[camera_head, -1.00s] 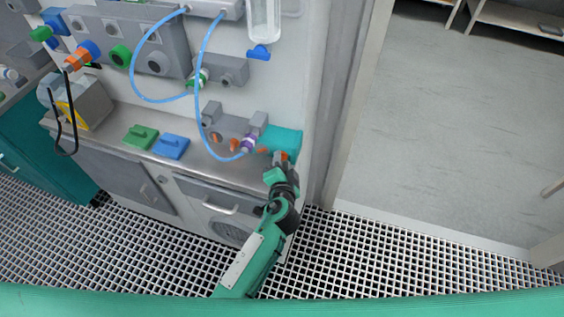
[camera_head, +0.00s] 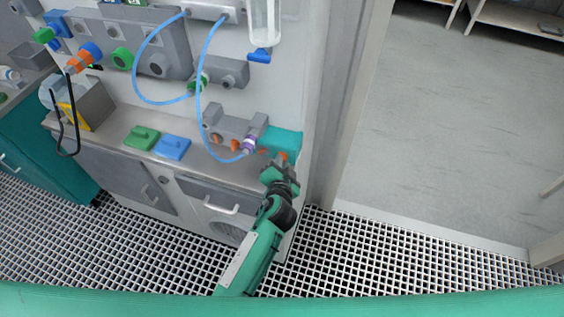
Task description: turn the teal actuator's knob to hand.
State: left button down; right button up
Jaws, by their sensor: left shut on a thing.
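The teal actuator (camera_head: 284,140) is a box on the wall panel, at the right end of the counter. An orange knob (camera_head: 283,156) shows on its lower front, partly hidden by my gripper. My left gripper (camera_head: 280,163) reaches up from below and is shut on the orange knob, just in front of the teal box. The knob's marking is too small to read. My right gripper is not in view.
A grey valve block (camera_head: 228,123) and a purple-collared blue hose (camera_head: 200,90) sit just left of the actuator. A green block (camera_head: 141,138) and a blue block (camera_head: 172,147) lie on the counter. Open floor lies through the doorway at right.

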pick_arm(q)
jog(key=n+p, duration=0.1)
jog(key=n+h+p, duration=0.1)
jog(key=n+g+p, duration=0.1)
jog(key=p, duration=0.1)
jog(key=shift+w+a+r+h, duration=0.1)
jog(key=shift+a+r+h, duration=0.2)
jog(key=shift+h, duration=0.1)
jog(key=shift+n+p, duration=0.35)
jog(key=shift+n, duration=0.15)
jog(key=shift+f+g+h+p, duration=0.1)
jog(key=shift+g+h+p, duration=0.2)
jog(key=shift+h, duration=0.1)
jog(key=shift+n, duration=0.3)
jog(key=c, duration=1.5)
grip_release()
